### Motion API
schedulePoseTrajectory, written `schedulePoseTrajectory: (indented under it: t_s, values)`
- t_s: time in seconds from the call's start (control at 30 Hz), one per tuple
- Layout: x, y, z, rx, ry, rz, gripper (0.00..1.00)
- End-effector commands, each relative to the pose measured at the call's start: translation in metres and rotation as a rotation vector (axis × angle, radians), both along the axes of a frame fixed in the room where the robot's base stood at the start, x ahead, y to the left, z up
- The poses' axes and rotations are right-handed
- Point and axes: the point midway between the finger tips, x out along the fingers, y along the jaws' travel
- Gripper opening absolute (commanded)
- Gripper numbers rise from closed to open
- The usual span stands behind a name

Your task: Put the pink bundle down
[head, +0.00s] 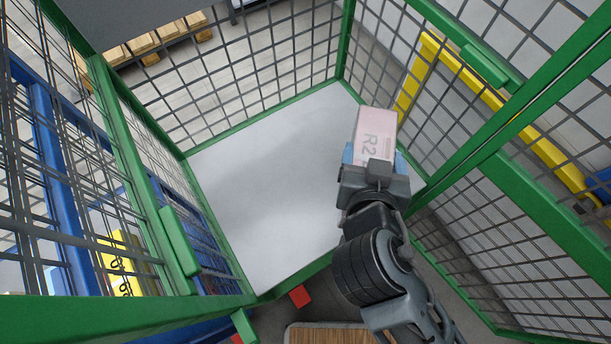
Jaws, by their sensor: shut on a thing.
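The pink bundle (376,125) is a pale pink block with "R2" on its top. It is at the right side of the green mesh cage (262,117), over the white cage floor (265,185). My gripper (375,158) is shut on the near end of the bundle, with blue finger parts at its sides. My gripper and arm hide the bundle's near end. I cannot tell whether the bundle touches the floor or hangs above it.
The white floor to the left of the bundle is bare. Green-framed mesh walls stand at left, back and right, with the front open. A yellow bundle (119,262) shows through the left mesh. Wooden pallets (150,45) lie behind, and a yellow frame (500,105) stands outside right.

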Motion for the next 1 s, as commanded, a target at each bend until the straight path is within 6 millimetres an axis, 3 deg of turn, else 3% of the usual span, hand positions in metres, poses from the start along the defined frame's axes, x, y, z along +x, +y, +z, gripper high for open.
schedulePoseTrajectory:
  t_s: [0.17, 0.47, 1.0]
  values:
    - [0.007, -0.015, -0.026, 0.003, -0.004, -0.006, 0.00]
    - [0.010, -0.015, -0.033, 0.008, -0.004, -0.008, 0.00]
    - [0.031, 0.072, -0.086, 0.007, -0.002, -0.005, 0.00]
